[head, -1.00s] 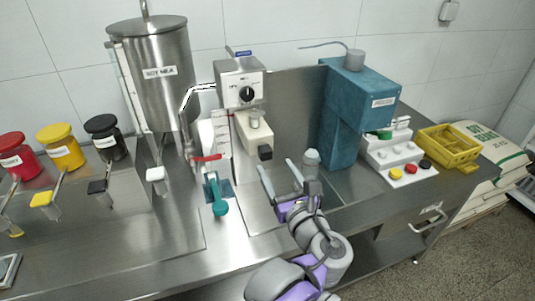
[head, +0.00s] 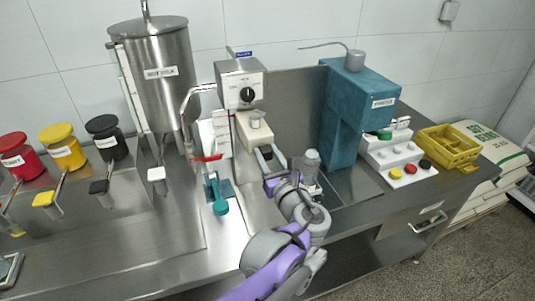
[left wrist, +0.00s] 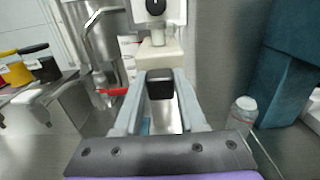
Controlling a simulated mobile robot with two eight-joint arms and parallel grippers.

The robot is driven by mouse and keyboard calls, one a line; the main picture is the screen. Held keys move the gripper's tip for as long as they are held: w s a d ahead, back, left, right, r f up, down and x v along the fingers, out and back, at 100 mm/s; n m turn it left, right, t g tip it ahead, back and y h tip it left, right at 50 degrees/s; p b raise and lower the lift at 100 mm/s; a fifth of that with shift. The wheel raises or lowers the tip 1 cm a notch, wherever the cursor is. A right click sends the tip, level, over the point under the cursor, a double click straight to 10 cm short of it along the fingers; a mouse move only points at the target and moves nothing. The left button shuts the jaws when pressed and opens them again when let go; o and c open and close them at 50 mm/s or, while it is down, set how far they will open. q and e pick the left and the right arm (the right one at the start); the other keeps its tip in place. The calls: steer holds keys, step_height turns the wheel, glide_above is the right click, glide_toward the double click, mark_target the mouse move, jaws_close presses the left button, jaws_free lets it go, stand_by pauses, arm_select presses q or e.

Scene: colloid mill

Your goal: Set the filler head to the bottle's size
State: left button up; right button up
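The filler head is a beige block (head: 252,128) with a black-tipped grip (head: 265,152), below a steel box with a black dial (head: 247,94). My left gripper (head: 271,160) is at the grip. In the left wrist view its two grey fingers (left wrist: 161,92) stand apart, one on each side of the black grip (left wrist: 160,84); I cannot tell whether they touch it. The clear bottle (head: 312,166) stands upright just right of the gripper, partly hidden by my arm; it also shows in the left wrist view (left wrist: 242,113). My right gripper is not in view.
A teal-handled valve (head: 220,206) and red lever (head: 207,158) lie left of the gripper. The blue machine (head: 345,120) stands behind the bottle, with a button panel (head: 397,160) and yellow crate (head: 448,146) to its right. A steel tank (head: 155,90) stands at left.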

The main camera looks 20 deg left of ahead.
arm_select(q)
jaws_close()
stand_by(1.0)
